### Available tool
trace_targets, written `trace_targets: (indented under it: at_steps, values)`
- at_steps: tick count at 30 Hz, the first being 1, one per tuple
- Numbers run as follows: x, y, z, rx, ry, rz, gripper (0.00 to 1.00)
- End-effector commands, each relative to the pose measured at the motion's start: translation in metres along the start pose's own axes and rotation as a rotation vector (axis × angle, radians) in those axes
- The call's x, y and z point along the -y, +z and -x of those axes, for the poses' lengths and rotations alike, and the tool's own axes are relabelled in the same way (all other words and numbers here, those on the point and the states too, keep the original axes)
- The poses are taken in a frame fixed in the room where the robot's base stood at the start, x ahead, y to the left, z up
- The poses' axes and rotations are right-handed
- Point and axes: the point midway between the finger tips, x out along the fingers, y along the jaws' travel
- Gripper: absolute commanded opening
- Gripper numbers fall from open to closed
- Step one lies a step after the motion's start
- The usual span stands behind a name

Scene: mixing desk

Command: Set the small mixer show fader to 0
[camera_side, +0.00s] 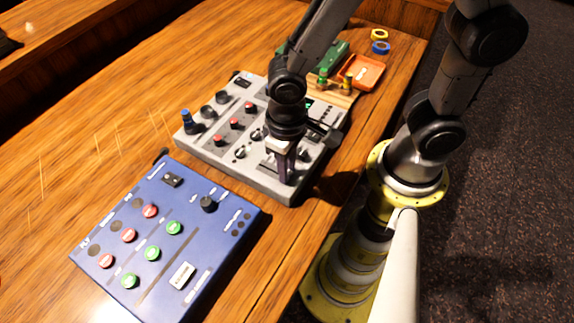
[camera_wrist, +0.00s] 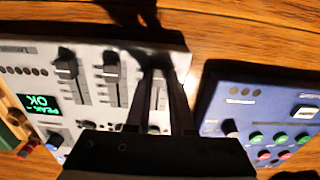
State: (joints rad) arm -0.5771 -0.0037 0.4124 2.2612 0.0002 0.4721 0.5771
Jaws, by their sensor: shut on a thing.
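The small grey mixer (camera_side: 222,150) lies on the wooden desk, with red, black and grey knobs and several faders. My gripper (camera_side: 285,178) reaches down onto its near edge in the side view. In the wrist view, the two fingers of my gripper (camera_wrist: 158,112) stand on either side of the fader nearest the blue panel (camera_wrist: 157,82) and are shut on it. Two other faders with dark caps, a middle one (camera_wrist: 112,75) and an outer one (camera_wrist: 68,72), stand beside it. The fader labels are too small to read, and the fingers partly hide the held fader's slot.
A blue panel (camera_side: 215,232) with red and green buttons lies close beside the mixer. An orange tray (camera_side: 362,72) and yellow and blue rings (camera_side: 380,41) lie farther back. The desk left of the mixer is clear.

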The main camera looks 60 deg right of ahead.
Motion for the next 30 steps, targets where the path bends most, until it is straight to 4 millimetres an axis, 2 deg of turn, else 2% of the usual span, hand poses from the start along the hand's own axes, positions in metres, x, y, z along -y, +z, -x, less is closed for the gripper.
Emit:
trace_targets:
  at_steps: [23,26,30]
  values:
    - [0.0,-0.001,0.001,-0.002,-0.001,0.0,0.0]
    - [0.0,-0.008,0.001,-0.002,-0.001,-0.003,0.0]
    - [0.001,-0.032,0.001,-0.003,-0.001,-0.004,0.0]
